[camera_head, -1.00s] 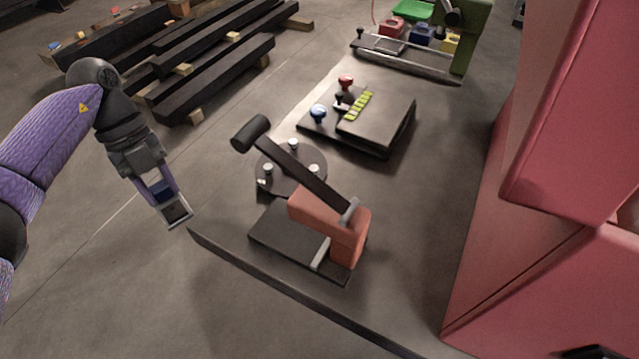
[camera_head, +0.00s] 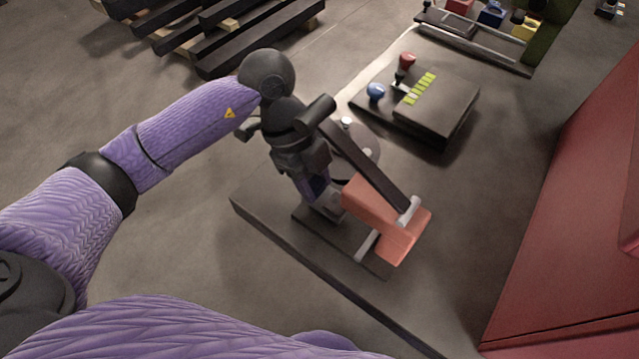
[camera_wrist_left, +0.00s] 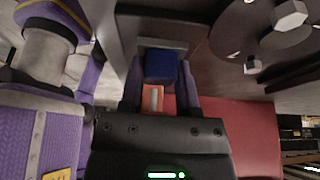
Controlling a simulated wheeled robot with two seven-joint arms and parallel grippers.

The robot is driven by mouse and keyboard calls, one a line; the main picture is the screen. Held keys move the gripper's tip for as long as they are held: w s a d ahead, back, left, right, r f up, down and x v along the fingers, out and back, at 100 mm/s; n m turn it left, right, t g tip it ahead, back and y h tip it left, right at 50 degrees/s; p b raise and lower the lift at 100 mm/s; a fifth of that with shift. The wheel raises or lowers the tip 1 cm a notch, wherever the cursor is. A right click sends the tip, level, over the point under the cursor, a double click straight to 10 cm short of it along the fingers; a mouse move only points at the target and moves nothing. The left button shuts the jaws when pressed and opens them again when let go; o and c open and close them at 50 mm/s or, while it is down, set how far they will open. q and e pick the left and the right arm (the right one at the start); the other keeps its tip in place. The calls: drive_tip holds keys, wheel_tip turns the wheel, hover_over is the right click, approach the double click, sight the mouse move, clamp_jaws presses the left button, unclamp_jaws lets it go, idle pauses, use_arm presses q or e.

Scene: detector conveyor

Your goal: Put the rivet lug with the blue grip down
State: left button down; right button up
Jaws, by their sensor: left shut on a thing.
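My left gripper (camera_head: 318,190) is shut on the blue grip of the rivet lug (camera_head: 328,208) and points down just left of the orange press body. In the left wrist view the blue grip (camera_wrist_left: 160,66) sits between the two fingers, with a grey metal edge beyond it. The lug's lower end is low over the press's dark base plate (camera_head: 345,240); whether it touches the plate is hidden. The press has an orange body (camera_head: 388,220) and a dark lever (camera_head: 372,170) slanting up left, close to my wrist. My right gripper is out of view.
A round disc with light pegs (camera_head: 358,148) stands behind the press, partly hidden by the lever. A control box (camera_head: 440,110) with red and blue knobs lies beyond. A red wall (camera_head: 565,230) stands at right. Dark beams (camera_head: 260,45) lie on the floor at back left.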

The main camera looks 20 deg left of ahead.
sight(316, 181)
use_arm(q)
drive_tip(key=shift+b+x, duration=0.35)
drive_tip(key=shift+x, duration=0.55)
drive_tip(key=shift+r, duration=0.1)
drive_tip(key=shift+s+d, duration=0.1)
drive_tip(key=shift+c, duration=1.6)
unclamp_jaws()
drive_tip(key=p+v, duration=0.2)
drive_tip(key=v, duration=0.3)
drive_tip(key=shift+r, duration=0.4)
drive_tip(key=w+a+b, duration=0.1)
drive_tip(key=w+a, duration=0.3)
drive_tip(key=a, duration=0.7)
drive_tip(key=shift+a+f, duration=0.15)
drive_tip(key=shift+f, duration=0.2)
